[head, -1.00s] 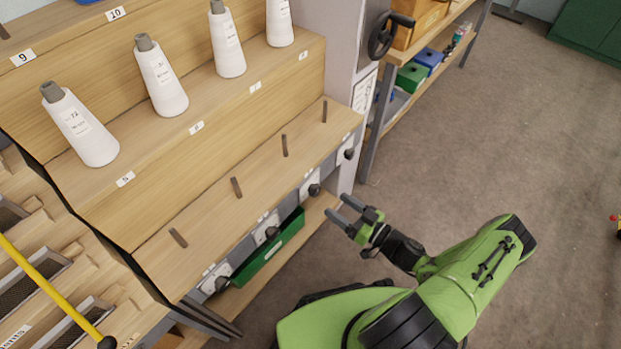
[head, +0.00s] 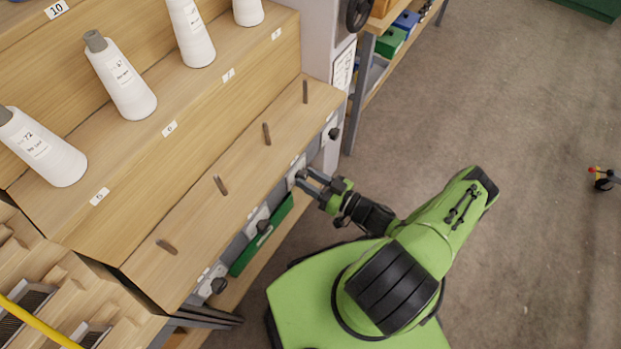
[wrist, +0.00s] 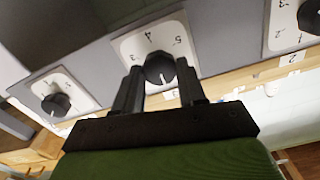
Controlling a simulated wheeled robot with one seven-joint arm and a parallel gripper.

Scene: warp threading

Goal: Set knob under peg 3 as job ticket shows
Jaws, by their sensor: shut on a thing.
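The lower row of the wooden rack has several pegs, with dark knobs on pale dial plates along the front edge below. The third peg from the left (head: 267,134) stands above the knob (head: 300,175) that my gripper (head: 306,181) has reached. In the wrist view this knob (wrist: 159,68) sits between my two fingers, which are shut on its sides. Its white pointer line points down in the picture. The dial plate (wrist: 190,58) shows 4 and 5 along its upper side; other marks are partly hidden. A printed sheet (head: 343,65) hangs on the grey post; its text is unreadable.
Neighbouring knobs (head: 263,226) and (head: 333,133) sit on either side along the same edge. White yarn cones (head: 122,80) stand on the upper step. Open floor (head: 500,120) lies to the right.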

